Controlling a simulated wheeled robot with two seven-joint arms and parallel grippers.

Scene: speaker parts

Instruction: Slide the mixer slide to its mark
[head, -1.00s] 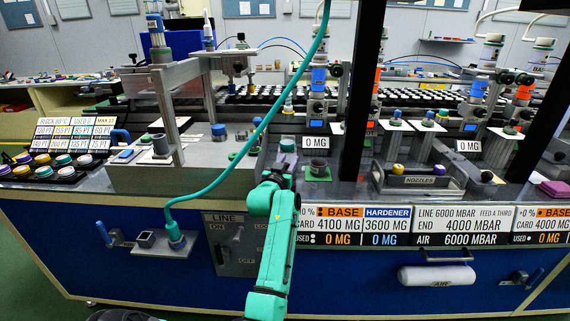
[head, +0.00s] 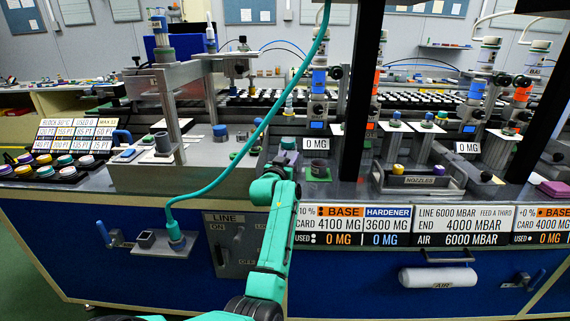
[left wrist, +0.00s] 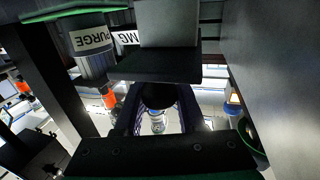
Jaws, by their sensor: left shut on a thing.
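In the left wrist view the dark fingers (left wrist: 158,110) are shut on a dark round knob (left wrist: 158,94). The knob sits below a dark plate with a grey block (left wrist: 168,24) above it; I take this to be the mixer slide. Its mark cannot be made out. My right gripper is not in view.
A cup labelled PURGE (left wrist: 90,40) is close to the left gripper. A dark upright post (head: 358,95) stands just right of it. A teal hose (head: 230,168) hangs at its left. A nozzle tray (head: 418,180) is farther right.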

